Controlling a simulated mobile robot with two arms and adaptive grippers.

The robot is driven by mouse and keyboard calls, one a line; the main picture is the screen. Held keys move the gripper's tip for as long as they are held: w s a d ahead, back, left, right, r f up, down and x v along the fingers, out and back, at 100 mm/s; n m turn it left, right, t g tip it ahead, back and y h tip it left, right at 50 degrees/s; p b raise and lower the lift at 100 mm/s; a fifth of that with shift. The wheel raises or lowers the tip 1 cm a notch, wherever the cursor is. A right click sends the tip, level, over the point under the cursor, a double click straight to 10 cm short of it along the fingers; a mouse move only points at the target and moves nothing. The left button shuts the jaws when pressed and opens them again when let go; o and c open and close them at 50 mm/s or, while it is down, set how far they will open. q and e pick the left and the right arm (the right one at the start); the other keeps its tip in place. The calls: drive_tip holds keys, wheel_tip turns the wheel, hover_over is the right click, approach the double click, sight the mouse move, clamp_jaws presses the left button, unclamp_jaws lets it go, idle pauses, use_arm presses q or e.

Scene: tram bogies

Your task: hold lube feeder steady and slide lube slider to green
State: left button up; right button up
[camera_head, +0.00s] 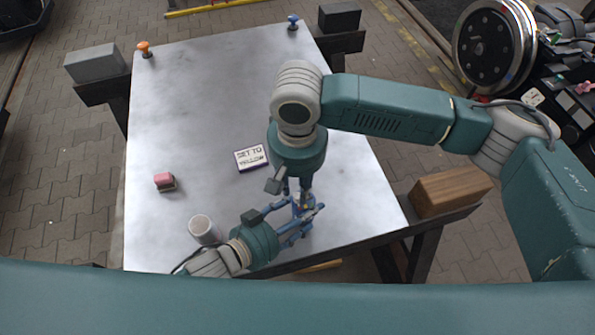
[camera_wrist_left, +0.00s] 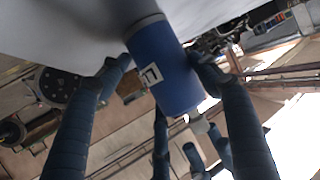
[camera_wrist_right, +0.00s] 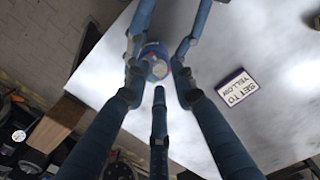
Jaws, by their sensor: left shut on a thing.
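The lube feeder is a blue cylinder (camera_wrist_left: 165,72) with a white square mark on its side, seen in the left wrist view. My left gripper (camera_wrist_left: 163,70) is shut around its body near the table's front edge. In the right wrist view the feeder's round end (camera_wrist_right: 154,62) shows between the fingertips of my right gripper (camera_wrist_right: 157,80), which are apart; contact is unclear. In the head view, both grippers largely hide the feeder (camera_head: 300,208). The slider and its colour position cannot be made out.
A sign (camera_head: 251,157) reading "SET TO YELLOW" lies on the white table (camera_head: 210,100). A pink-topped block (camera_head: 165,181) and a pale cylinder (camera_head: 204,229) stand left of the grippers. Orange (camera_head: 143,49) and blue (camera_head: 293,22) knobs stand at the far edge.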

sight(297, 197)
drive_tip(key=shift+f, duration=1.35)
drive_tip(key=shift+c, duration=0.5)
clamp_jaws()
